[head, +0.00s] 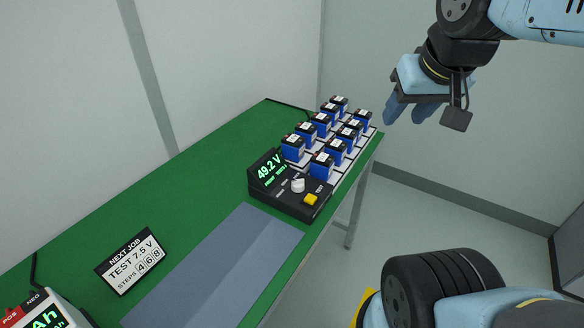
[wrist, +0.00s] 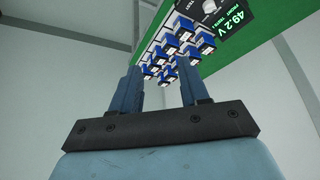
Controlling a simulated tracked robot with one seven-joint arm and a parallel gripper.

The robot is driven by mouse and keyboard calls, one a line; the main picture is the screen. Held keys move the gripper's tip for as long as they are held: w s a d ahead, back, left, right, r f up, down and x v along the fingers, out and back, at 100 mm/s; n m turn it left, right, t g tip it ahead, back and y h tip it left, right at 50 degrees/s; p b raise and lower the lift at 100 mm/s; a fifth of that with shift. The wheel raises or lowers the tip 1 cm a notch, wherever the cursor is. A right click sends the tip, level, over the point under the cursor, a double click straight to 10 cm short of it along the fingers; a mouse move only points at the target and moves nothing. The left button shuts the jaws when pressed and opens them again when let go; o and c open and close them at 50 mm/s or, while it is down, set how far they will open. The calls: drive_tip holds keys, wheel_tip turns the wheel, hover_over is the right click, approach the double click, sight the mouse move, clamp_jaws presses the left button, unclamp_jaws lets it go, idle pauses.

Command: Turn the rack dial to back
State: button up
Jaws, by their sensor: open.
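The rack dial (head: 298,185) is a white knob on top of a black control box (head: 285,203) near the green table's right edge. The box's display (head: 269,171) reads 49.2 V with a smaller line beneath that seems to begin "FRONT". A yellow button (head: 311,199) sits beside the dial. Behind the box, a rack of blue batteries (head: 322,166) stands in two rows. My gripper (head: 414,111) is open and empty, in the air right of the rack, apart from the dial. In the wrist view, the fingers (wrist: 160,90) are spread, with the batteries and display upside down beyond them.
The green table (head: 190,180) holds a grey mat (head: 215,265), a sign (head: 131,261) reading NEXT JOB, TEST 7.5 V, STEPS 4 6 8, and a partly cut-off meter (head: 50,312) at bottom left. Open floor (head: 430,210) lies right of the table.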

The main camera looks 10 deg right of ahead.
drive_tip(key=shift+o, duration=1.4)
drive_tip(key=shift+w+a+n, duration=0.2)
drive_tip(key=shift+w+n, duration=0.1)
drive_tip(key=shift+w, duration=0.05)
drive_tip(key=n+g+h, duration=0.3)
drive_tip(key=n+g, duration=0.1)
drive_tip(key=n, duration=1)
hover_over(296, 181)
drive_tip(key=s+d, duration=0.3)
wheel_tip(296, 181, down, 9)
drive_tip(key=w+a+f+n+h, duration=0.1)
drive_tip(key=w+a+f+n, duration=0.1)
drive_tip(key=a+f+n, duration=0.5)
drive_tip(key=shift+m+g, duration=0.3)
drive_tip(key=shift+m, duration=0.3)
drive_tip(key=x, duration=1.3)
drive_tip(key=shift+a+f, duration=0.2)
drive_tip(key=shift+f, duration=0.15)
